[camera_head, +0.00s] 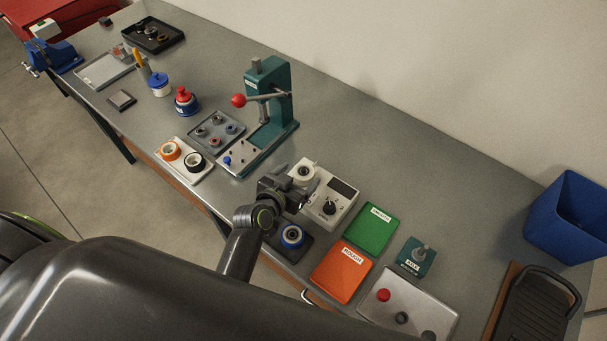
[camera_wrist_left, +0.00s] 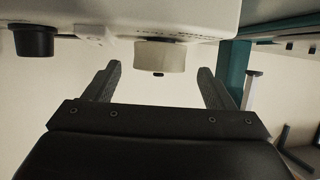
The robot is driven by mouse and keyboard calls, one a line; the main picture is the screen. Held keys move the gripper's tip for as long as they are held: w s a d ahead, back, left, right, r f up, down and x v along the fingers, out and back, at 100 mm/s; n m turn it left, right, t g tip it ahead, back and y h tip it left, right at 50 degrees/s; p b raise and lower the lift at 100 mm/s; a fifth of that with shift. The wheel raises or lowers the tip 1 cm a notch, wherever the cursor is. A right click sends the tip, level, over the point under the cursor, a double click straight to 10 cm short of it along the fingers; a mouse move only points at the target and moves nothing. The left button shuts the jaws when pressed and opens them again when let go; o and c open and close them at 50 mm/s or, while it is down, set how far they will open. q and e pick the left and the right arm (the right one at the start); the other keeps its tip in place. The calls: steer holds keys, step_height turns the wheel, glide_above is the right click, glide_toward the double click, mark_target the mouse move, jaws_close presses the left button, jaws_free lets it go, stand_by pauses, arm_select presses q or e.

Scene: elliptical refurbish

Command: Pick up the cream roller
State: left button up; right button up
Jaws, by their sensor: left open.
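The cream roller (camera_head: 302,172) is a short pale cylinder with a dark centre, at the left end of a white machine (camera_head: 341,207) with a dark display and black knob. In the left wrist view the roller (camera_wrist_left: 160,56) appears upside down against the machine's pale body (camera_wrist_left: 130,15). My left gripper (camera_head: 295,180) is open and empty, right beside the roller. In the left wrist view its two fingers (camera_wrist_left: 159,70) stand on either side of the roller, with visible gaps. I cannot tell how far the roller reaches between them. My right gripper is not in view.
A dark pad with a blue ring (camera_head: 292,236) lies under my left wrist. Green (camera_head: 372,228) and orange (camera_head: 341,271) mats lie to the right. A teal press (camera_head: 270,98) with a red-knobbed lever stands behind left. A tray (camera_head: 187,160) holds orange and black rings.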

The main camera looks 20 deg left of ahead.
arm_select(q)
steer(key=b+x, duration=0.1)
steer(key=x, duration=0.3)
steer(key=shift+f, duration=0.1)
steer(key=shift+s, duration=0.15)
steer(key=shift+c, duration=0.9)
steer(key=c, duration=1)
step_height(320, 180, up, 10)
steer(key=shift+r+b, duration=0.1)
steer(key=shift+b, duration=0.3)
step_height(320, 180, up, 8)
steer(key=b, duration=0.5)
glide_above(301, 175)
steer(key=w+a, duration=0.1)
steer(key=w, duration=0.3)
steer(key=s+a+r+y+b, duration=0.1)
steer(key=r, duration=0.1)
steer(key=s+a+r+n+y+b, duration=0.1)
steer(key=r, duration=0.1)
steer(key=s+a+r+n+b, duration=0.1)
steer(key=s+r+b, duration=0.1)
steer(key=shift+a+r+y, duration=0.1)
steer(key=shift+r+y, duration=0.25)
steer(key=shift+y, duration=0.05)
